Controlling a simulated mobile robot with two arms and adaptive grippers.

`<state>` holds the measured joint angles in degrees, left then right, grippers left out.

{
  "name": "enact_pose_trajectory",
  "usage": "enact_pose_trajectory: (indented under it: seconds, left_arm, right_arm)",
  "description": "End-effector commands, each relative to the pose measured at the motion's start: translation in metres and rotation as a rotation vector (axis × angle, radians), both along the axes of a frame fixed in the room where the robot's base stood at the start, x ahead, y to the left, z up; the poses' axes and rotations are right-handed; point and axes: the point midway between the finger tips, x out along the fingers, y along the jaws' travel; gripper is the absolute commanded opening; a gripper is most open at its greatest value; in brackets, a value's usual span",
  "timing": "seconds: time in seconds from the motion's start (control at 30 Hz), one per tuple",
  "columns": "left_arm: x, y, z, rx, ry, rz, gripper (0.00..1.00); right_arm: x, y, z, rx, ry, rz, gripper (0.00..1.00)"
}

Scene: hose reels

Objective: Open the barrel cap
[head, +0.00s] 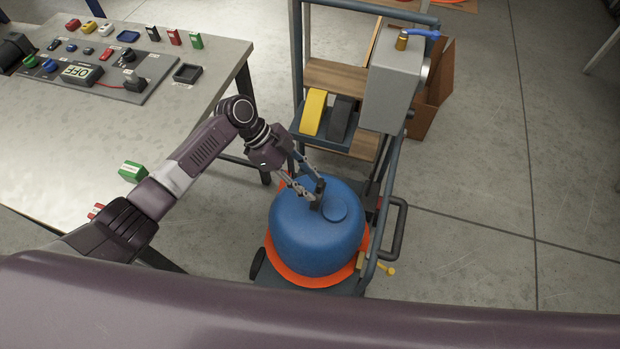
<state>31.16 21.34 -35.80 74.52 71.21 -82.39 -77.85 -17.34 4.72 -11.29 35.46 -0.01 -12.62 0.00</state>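The blue barrel (305,243) stands upright on an orange ring (290,277) on the low base of a cart. Its round blue cap (335,208) lies on the barrel top, right of centre, and looks seated flat. My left gripper (316,203) reaches down from the upper left, its fingertips at the barrel top beside the cap's left edge. The fingers partly cover that edge, so I cannot tell whether they touch the cap or how far apart they are. My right gripper is not in view.
The cart's frame and side handle (398,232) rise right of the barrel, with a grey box (393,85) above. A tray holds yellow (313,111) and black blocks. A workbench (60,150) with switches and small parts fills the left. The right floor is mostly clear.

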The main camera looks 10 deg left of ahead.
Motion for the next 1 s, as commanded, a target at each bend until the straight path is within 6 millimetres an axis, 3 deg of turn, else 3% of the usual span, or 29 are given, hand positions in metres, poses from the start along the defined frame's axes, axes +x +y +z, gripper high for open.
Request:
enact_pose_trajectory:
  seconds: [0.37, 0.8, 1.0]
  left_arm:
    - [0.003, 0.002, 0.009, -0.006, -0.007, 0.001, 0.38]
    - [0.014, 0.055, 0.074, -0.003, -0.006, 0.001, 0.38]
    - [0.016, 0.069, 0.092, -0.004, -0.002, 0.001, 0.38]
  right_arm:
    - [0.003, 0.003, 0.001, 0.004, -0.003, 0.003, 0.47]
    - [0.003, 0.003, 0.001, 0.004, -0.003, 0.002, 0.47]
    - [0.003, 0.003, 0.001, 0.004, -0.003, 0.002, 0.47]
